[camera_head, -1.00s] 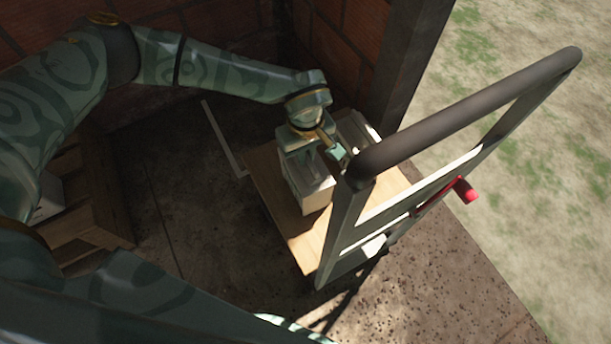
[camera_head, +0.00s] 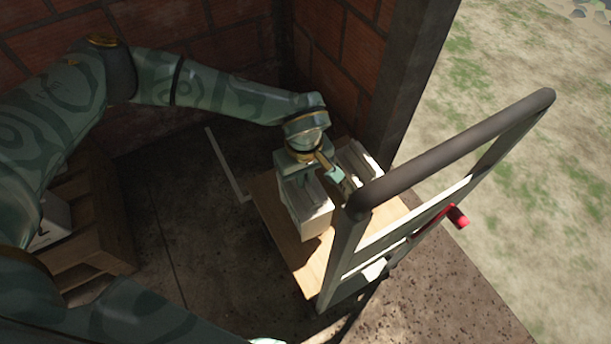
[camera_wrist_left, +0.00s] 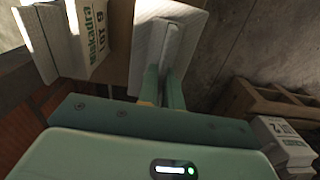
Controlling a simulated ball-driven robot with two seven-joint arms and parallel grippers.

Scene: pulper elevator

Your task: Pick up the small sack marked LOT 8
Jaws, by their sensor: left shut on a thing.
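My left gripper (camera_head: 305,178) reaches down from above and is shut on a pale small sack (camera_head: 311,218). The sack stands upright on or just above a wooden board (camera_head: 313,262); I cannot tell which. In the left wrist view my fingers (camera_wrist_left: 165,88) pinch the plain pale sack (camera_wrist_left: 183,28), and no marking on it shows. A second sack (camera_wrist_left: 88,36), printed "Makadra LOT 9", stands beside it; it also shows in the head view (camera_head: 357,158). I read LOT 8 nowhere.
A grey metal frame with a thick rail (camera_head: 455,148) and a red handle (camera_head: 457,217) stands close to the right of the board. Brick walls (camera_head: 335,40) close in behind. A wooden crate or pallet (camera_head: 100,225) with another white sack (camera_head: 55,218) is at left.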

